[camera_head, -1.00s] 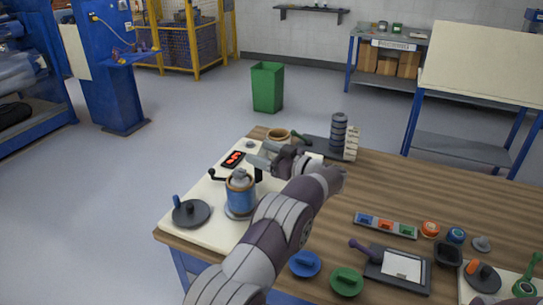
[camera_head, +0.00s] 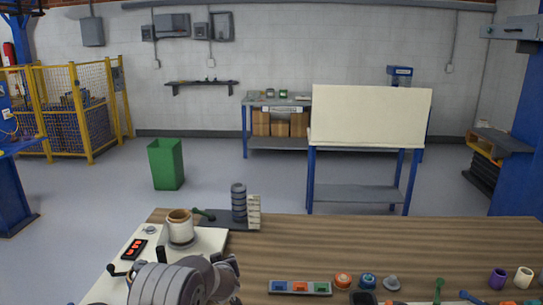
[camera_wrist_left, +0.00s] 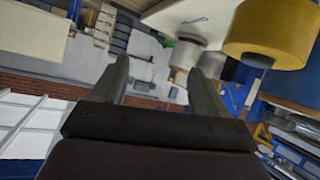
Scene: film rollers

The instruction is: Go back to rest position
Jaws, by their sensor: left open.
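My left arm (camera_head: 180,285) comes in low at the bottom of the head view, at the near left of the wooden table (camera_head: 400,245). Its gripper's fingertips are not clear there. In the left wrist view my left gripper (camera_wrist_left: 163,75) shows two fingers spread apart with nothing between them. A large yellow cylinder (camera_wrist_left: 270,35) and a pale cylinder (camera_wrist_left: 185,55) show past the fingers at upper right, apart from them. My right gripper is in neither view.
A white pot with a tan rim (camera_head: 180,228) stands on the pale board beyond my left arm. A stack of dark rings (camera_head: 239,203) stands behind it. A tray of coloured parts (camera_head: 300,288) lies at the front. A green bin (camera_head: 166,164) stands on the floor.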

